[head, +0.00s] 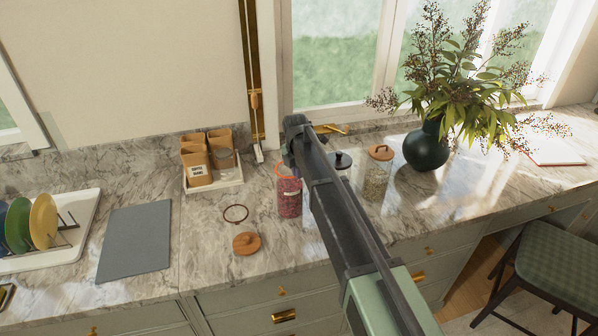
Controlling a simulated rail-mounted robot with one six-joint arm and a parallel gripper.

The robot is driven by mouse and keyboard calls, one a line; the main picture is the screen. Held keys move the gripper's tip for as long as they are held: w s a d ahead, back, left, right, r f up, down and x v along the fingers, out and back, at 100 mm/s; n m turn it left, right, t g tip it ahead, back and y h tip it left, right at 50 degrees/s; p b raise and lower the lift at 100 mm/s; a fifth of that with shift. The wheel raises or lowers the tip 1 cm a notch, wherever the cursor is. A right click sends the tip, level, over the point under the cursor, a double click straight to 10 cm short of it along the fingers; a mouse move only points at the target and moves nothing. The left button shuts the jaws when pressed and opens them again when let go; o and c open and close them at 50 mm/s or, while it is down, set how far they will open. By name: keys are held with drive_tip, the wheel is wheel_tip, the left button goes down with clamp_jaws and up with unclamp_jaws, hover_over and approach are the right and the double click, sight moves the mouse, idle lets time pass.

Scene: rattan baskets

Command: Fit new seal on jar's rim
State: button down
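An open glass jar (289,198) with red contents and a pale label stands upright on the marble counter. An orange ring (280,169) shows at the top of this jar. I cannot tell whether it rests on the rim or sits just above it. A thin dark brown ring (236,213) lies flat on the counter to the left of the jar. A round wooden lid (246,243) with a knob lies in front of that ring. My gripper (288,161) is just above and behind the jar's top. Its fingers are small and dark, so its opening is unclear.
A jar with a wooden lid (377,176) and one with a dark lid (342,161) stand to the right, partly behind my arm. A dark vase (426,146) stands beyond. At left are a tray of wooden boxes (215,186), a grey mat (135,240) and a dish rack (78,245).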

drive_tip(key=shift+f, duration=0.35)
drive_tip(key=c, duration=1.3)
unclamp_jaws()
drive_tip(key=shift+r, duration=0.1)
drive_tip(key=shift+o, duration=0.2)
wheel_tip(320, 180, up, 11)
drive_tip(key=p, duration=1)
drive_tip(key=shift+s+a, duration=0.2)
drive_tip(key=shift+s, duration=0.2)
